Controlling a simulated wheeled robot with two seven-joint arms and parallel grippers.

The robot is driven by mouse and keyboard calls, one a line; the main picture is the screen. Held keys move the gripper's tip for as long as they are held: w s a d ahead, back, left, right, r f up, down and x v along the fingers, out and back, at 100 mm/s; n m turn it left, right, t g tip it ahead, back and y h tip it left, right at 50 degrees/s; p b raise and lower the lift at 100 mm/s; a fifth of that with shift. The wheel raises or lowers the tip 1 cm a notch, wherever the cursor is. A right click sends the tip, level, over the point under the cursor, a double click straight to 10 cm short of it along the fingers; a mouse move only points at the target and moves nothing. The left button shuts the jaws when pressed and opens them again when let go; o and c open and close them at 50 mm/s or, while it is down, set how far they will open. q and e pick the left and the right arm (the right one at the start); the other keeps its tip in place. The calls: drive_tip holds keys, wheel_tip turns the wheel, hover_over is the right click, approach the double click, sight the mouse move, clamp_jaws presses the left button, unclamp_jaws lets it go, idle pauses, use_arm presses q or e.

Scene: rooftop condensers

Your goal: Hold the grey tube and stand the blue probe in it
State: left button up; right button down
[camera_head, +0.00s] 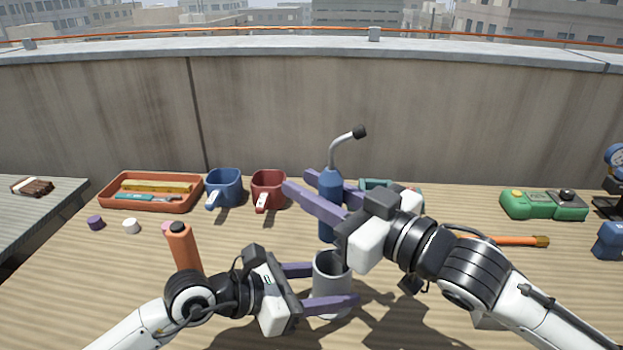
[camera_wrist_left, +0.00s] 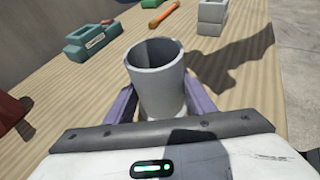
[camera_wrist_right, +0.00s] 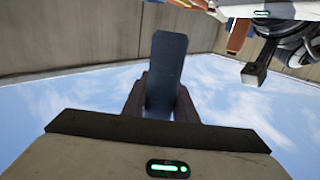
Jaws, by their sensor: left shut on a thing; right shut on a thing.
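The grey tube (camera_head: 333,292) stands upright, low centre in the head view. My left gripper (camera_head: 332,285) is shut around it, a finger on each side. In the left wrist view the tube (camera_wrist_left: 158,85) is open at the top, with no probe visible in it. The blue probe (camera_head: 330,190) is upright, with a bent silver neck and black tip on top. My right gripper (camera_head: 318,194) is shut on its body. Its lower end shows just above the tube's rim in the head view. The right wrist view shows the probe's dark body (camera_wrist_right: 166,75) between the fingers.
An orange cylinder (camera_head: 184,250) stands close to my left gripper. A green device (camera_head: 543,206) and an orange-handled tool (camera_head: 510,240) lie at the right.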

drive_tip(key=shift+d+f+g, duration=0.15)
drive_tip(key=shift+d+f, duration=0.05)
drive_tip(key=shift+f, duration=0.8)
drive_tip(key=shift+d+f+g, duration=0.15)
drive_tip(key=shift+d+f, duration=0.05)
drive_tip(key=shift+f, duration=0.75)
drive_tip(key=shift+f, duration=0.15)
drive_tip(key=shift+f, duration=0.4)
drive_tip(key=shift+f, duration=0.35)
drive_tip(key=shift+f, duration=0.3)
drive_tip(key=shift+f, duration=0.25)
drive_tip(key=shift+f, duration=0.4)
drive_tip(key=shift+f, duration=0.1)
